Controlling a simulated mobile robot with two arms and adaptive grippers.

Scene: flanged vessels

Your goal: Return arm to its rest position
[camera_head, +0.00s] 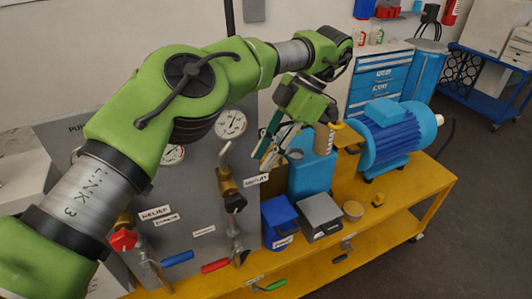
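My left arm, green with grey link sections, comes in from the left and reaches across the upper middle of the head view. Its gripper (271,148) hangs down at the arm's end, in front of the grey panel's right edge and beside the blue container (312,173). The two fingers look apart at their tips, with nothing clear between them. I cannot tell whether the gripper touches the container. My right arm and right gripper are not in view.
A yellow cart (418,190) carries a blue motor (390,138), a blue bin (281,222) and a grey box (320,216). The grey panel (207,268) with gauges and valves stands under my arm. A blue drawer cabinet (379,78) stands behind.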

